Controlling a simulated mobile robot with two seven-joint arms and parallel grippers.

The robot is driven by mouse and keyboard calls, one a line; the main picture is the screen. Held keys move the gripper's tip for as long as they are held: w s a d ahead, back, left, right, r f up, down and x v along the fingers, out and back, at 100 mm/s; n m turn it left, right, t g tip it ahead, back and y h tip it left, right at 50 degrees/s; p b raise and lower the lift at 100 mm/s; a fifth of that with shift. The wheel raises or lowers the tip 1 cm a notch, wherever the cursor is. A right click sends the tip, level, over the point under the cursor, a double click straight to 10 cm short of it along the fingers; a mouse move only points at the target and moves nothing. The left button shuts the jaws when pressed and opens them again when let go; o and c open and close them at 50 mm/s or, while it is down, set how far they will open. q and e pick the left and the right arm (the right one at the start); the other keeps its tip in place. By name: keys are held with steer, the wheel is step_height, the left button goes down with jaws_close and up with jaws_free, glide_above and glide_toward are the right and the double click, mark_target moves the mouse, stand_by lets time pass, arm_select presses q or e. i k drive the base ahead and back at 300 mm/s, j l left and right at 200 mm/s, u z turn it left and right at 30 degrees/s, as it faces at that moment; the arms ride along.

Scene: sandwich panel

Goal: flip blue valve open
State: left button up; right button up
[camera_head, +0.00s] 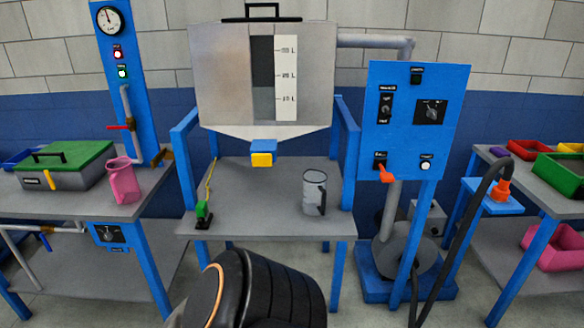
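A small blue handle (45,241) hangs on the grey pipe (66,229) under the left bench; it is too small to tell whether it is open or shut. A blue block (263,146) sits under the hopper's outlet, with a yellow block (261,160) below it. I cannot tell for certain which of these is the blue valve. A black arm part of mine with an orange ring shows at the bottom middle. No gripper fingers show in the view.
The middle table (270,226) holds a clear mug (314,192) and a small green-and-black item (203,214). A pink jug (122,180) and green-lidded toolbox (70,166) stand on the left bench. A red-handled valve (121,127) and blue control panel (407,140) flank the hopper (222,75).

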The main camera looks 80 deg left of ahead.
mark_target(42, 235)
steer(key=u, duration=1.05)
steer(key=k+u, duration=0.1)
steer(key=u, duration=0.4)
steer(key=j+u, duration=0.1)
steer(key=u, duration=0.95)
steer(key=j+u, duration=0.1)
steer(key=u, duration=0.4)
steer(key=j+u, duration=0.1)
steer(key=u, duration=0.95)
